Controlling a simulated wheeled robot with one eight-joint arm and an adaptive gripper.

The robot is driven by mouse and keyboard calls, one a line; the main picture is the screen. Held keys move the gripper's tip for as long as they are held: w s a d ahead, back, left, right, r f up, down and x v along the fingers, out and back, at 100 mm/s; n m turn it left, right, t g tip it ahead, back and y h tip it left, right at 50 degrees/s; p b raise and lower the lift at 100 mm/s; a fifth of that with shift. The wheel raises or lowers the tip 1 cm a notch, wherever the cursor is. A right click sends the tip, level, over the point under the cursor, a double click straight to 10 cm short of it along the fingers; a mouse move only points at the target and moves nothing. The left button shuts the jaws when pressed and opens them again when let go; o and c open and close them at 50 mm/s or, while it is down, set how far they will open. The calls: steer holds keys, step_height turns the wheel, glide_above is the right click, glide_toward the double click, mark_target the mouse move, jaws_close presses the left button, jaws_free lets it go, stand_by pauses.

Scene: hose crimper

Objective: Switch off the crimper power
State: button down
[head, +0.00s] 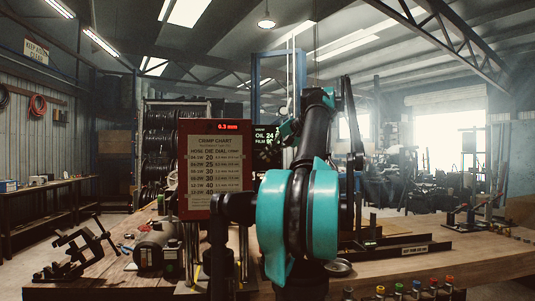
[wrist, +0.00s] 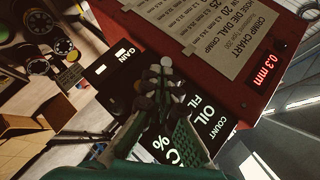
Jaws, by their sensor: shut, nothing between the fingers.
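In the wrist view the red cabinet (wrist: 262,88) is tilted at upper right. My gripper (wrist: 163,72) is shut and empty, in front of a black panel (wrist: 112,68) marked GAIN, OIL, FIL and COUNT. I cannot tell whether the fingertips touch this panel. I cannot pick out a power switch; my fingers cover part of the panel.
The wooden bench (head: 470,262) runs to the right with tools on it. Hose racks (head: 160,145) stand behind.

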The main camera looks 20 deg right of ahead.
steer(key=shift+s+f, duration=0.1)
steer(key=shift+s+a+f+n+t, duration=0.15)
steer(key=shift+f+n+t, duration=0.35)
steer(key=shift+t, duration=0.4)
steer(key=shift+s+f+n+t, duration=0.15)
steer(key=shift+f+n+t, duration=0.3)
steer(key=shift+t, duration=0.45)
steer(key=shift+r, duration=0.15)
